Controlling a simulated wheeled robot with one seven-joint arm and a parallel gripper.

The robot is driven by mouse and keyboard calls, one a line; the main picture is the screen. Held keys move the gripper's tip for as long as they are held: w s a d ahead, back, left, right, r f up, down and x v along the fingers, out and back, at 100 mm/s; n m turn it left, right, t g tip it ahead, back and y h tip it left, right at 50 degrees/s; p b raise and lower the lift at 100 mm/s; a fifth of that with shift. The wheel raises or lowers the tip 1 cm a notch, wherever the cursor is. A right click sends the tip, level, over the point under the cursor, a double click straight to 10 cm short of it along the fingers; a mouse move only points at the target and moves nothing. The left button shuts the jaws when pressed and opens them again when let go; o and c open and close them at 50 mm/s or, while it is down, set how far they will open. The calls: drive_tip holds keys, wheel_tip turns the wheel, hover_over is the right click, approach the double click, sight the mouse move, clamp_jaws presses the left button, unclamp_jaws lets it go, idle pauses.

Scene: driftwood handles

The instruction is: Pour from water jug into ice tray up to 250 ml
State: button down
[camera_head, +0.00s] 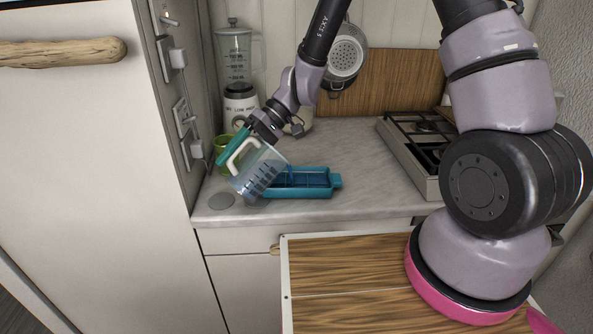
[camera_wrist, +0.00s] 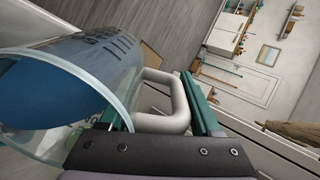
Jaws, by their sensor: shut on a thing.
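The water jug (camera_head: 262,172) is clear, with dark measuring marks and a white handle. It is tilted and overlaps the left end of the blue-teal ice tray (camera_head: 318,183) on the counter. My gripper (camera_head: 237,147) is shut on the jug's handle, which shows between its teal fingers (camera_wrist: 160,112) in the wrist view. The jug (camera_wrist: 125,52) fills the left of that view, with its rim near the camera and blue water inside. I cannot make out a stream or the level in the tray, whose left end is partly hidden behind the jug.
A blender (camera_head: 236,60) and a green cup (camera_head: 222,145) stand at the back left, beside the side wall with sockets. A gas stove (camera_head: 410,150) is on the right. Bare counter (camera_head: 350,160) lies between tray and stove. A round grey disc (camera_head: 222,201) lies front left.

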drive_tip(key=shift+w+d+r+g+y+b, duration=0.25)
drive_tip(key=shift+d+g+y+b, duration=0.15)
drive_tip(key=shift+y+b, duration=0.2)
drive_tip(key=shift+w+d+r+g+y+b, duration=0.1)
drive_tip(key=shift+w+d+g+y+b, duration=0.2)
drive_tip(key=shift+y+b, duration=0.3)
idle(3.0)
drive_tip(key=shift+s, duration=0.1)
